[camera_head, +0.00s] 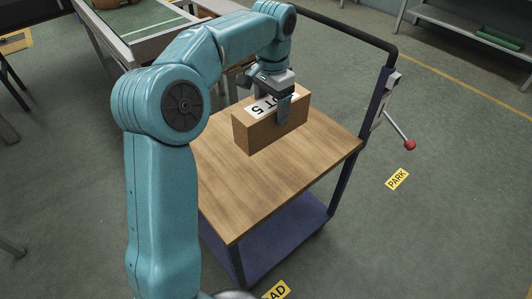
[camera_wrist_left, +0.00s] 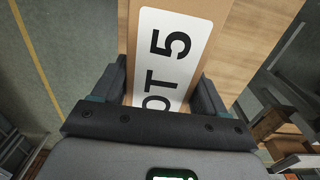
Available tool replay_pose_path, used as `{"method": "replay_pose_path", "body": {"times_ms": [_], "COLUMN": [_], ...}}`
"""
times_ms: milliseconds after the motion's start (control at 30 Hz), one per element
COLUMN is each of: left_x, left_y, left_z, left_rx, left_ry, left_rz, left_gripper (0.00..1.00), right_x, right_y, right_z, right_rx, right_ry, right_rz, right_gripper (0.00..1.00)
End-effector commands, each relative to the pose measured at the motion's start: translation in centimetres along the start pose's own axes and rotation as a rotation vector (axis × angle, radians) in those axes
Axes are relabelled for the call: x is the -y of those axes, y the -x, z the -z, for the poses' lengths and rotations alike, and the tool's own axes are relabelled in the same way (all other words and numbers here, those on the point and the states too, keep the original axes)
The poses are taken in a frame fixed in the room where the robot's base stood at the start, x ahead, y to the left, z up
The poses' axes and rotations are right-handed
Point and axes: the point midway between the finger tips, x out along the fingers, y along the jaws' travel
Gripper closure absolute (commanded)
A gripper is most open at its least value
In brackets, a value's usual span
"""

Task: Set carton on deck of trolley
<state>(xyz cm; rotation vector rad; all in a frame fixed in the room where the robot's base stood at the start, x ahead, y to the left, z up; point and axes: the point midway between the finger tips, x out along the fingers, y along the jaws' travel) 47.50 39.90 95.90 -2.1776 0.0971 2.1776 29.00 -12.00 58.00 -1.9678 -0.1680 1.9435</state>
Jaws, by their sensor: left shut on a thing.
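The brown carton (camera_head: 253,133) with a white label is at the trolley's wooden deck (camera_head: 262,190), toward its far side. It looks upright, and its base appears at or very near the deck; I cannot tell if it bears its full weight there. My left gripper (camera_head: 277,103) is shut on the carton from above, one finger down its near side. In the left wrist view the carton's top (camera_wrist_left: 222,8) with its label (camera_wrist_left: 172,55) lies between the two fingers of the left gripper (camera_wrist_left: 162,95). My right gripper is not in view.
The trolley has a dark handle frame (camera_head: 366,120) and a lower blue shelf (camera_head: 270,240). A lever with a red knob (camera_head: 410,145) stands at its right. A green-topped conveyor or table (camera_head: 135,22) is behind left. The deck's near part is bare.

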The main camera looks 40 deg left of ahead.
Motion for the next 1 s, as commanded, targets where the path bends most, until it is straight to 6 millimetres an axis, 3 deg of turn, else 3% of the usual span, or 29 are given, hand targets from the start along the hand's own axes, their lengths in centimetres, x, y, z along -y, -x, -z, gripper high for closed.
{"method": "replay_pose_path", "body": {"times_ms": [100, 400, 733, 1000], "left_x": [0.1, 0.1, 0.1, 0.1], "left_y": [-3.6, -10.6, -13.3, -16.7], "left_z": [-0.1, -0.1, -0.1, -0.1], "left_rx": [0.002, 0.000, -0.001, -0.002], "left_ry": [0.002, 0.002, 0.003, 0.002], "left_rz": [0.000, 0.000, 0.001, 0.002], "left_gripper": [0.98, 0.98, 0.98, 0.98], "right_x": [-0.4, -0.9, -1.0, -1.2], "right_y": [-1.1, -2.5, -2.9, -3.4], "right_z": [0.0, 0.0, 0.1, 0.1], "right_rx": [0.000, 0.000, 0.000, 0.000], "right_ry": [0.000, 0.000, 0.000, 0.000], "right_rz": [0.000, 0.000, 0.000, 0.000], "right_gripper": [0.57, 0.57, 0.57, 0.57]}}
